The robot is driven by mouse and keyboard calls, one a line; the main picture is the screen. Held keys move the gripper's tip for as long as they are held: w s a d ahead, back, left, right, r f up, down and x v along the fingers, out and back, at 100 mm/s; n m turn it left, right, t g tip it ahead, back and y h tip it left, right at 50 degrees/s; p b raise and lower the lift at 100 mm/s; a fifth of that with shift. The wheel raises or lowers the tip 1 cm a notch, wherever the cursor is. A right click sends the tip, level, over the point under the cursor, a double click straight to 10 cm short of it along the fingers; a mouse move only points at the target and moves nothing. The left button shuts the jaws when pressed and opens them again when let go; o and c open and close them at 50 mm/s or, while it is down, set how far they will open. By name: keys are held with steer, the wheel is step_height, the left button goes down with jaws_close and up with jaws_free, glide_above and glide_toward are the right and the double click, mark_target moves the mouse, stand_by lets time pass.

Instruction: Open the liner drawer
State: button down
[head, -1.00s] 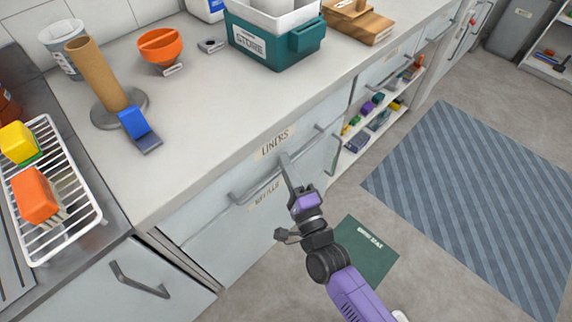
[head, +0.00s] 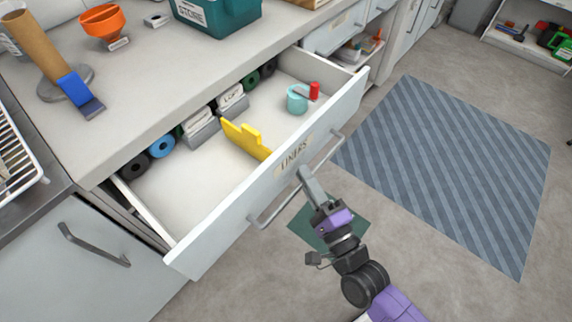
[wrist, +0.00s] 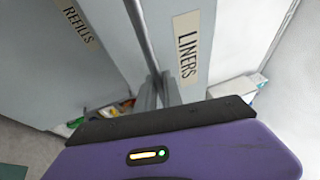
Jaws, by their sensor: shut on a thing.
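The liner drawer (head: 221,234), with a "LINERS" label on its pale front, stands pulled well out from under the counter. Its long bar handle (head: 272,219) runs along the front. My gripper (head: 304,174) is shut on the handle near its middle, just below the label. In the wrist view the gripper fingers (wrist: 158,92) close around the handle bar (wrist: 142,35) beside the "LINERS" label (wrist: 187,50).
The countertop (head: 140,90) holds a cardboard tube on a stand (head: 35,45), a blue-handled scraper (head: 80,93), an orange funnel (head: 103,24) and a teal box (head: 216,14). A striped mat (head: 450,165) and open floor lie to the right.

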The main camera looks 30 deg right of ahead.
steer(key=s+d, duration=0.3)
steer(key=s, duration=0.7)
steer(key=shift+s+b, duration=0.15)
steer(key=shift+b, duration=0.2)
steer(key=shift+d+f, duration=0.1)
steer(key=c, duration=1.8)
jaws_free()
steer(key=shift+o, duration=0.2)
steer(key=v, duration=0.7)
steer(key=shift+s, duration=0.35)
